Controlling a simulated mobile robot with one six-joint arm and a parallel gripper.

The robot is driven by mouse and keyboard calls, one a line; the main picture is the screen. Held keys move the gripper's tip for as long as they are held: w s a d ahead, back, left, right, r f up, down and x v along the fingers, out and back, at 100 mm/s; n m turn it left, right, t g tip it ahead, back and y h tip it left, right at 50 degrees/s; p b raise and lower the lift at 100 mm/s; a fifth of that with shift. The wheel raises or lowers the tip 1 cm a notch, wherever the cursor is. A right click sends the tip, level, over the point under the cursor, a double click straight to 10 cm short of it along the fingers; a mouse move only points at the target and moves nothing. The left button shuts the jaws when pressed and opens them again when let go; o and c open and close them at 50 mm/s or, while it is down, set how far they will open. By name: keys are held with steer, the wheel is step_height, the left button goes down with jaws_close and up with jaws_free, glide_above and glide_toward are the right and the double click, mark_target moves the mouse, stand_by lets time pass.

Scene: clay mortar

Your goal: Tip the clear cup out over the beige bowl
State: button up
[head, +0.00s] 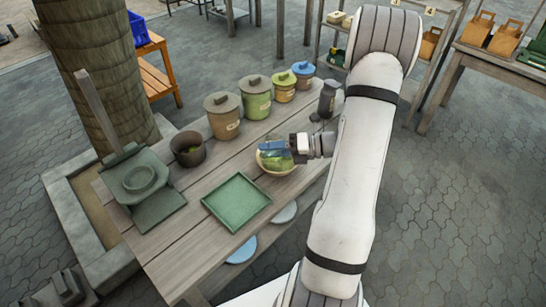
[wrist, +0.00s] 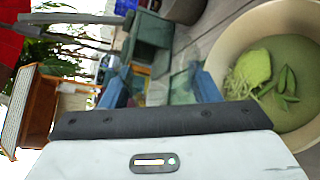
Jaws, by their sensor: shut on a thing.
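The beige bowl (head: 266,168) stands on the wooden table in the head view, partly hidden by my gripper. In the wrist view the beige bowl (wrist: 313,140) is at the right, with a green inside, green leaf-like pieces and pale strands in it. My gripper (head: 284,149) is over the bowl in the head view. In the wrist view its two blue fingers (wrist: 160,88) are apart, shut on the clear cup (wrist: 158,92), which shows only faintly between them. The wrist view is turned well to one side. The cup's exact tilt and contents cannot be made out.
A green square tray (head: 237,202) lies left of the bowl. A dark brown pot (head: 189,149), several lidded jars (head: 222,117) and a dark grey bottle (head: 327,99) stand along the back. A green press-like device (head: 140,183) stands at the table's left end.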

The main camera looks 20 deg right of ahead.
steer(key=n+h+b, duration=0.1)
steer(key=b, duration=0.1)
steer(key=n+h+b, duration=0.1)
steer(key=n+b, duration=0.1)
steer(key=b, duration=0.1)
steer(key=shift+f, duration=0.4)
steer(key=n+b, duration=0.1)
steer(key=b, duration=0.1)
steer(key=f+n+t+h+b, duration=0.1)
steer(key=n+h+b, duration=0.1)
steer(key=n+b, duration=0.1)
steer(key=shift+w+d+f+t+b, duration=0.15)
steer(key=shift+w+d+t+b, duration=0.15)
steer(key=shift+w+d+b, duration=0.1)
steer(key=shift+w+d+n+t+h+b, duration=0.1)
steer(key=shift+d+n+t+h+b, duration=0.15)
steer(key=shift+n+h+b, duration=0.65)
steer(key=shift+y+b, duration=0.3)
steer(key=shift+b, duration=0.25)
steer(key=shift+t, duration=0.25)
steer(key=shift+w+r, duration=0.1)
steer(key=shift+r, duration=0.15)
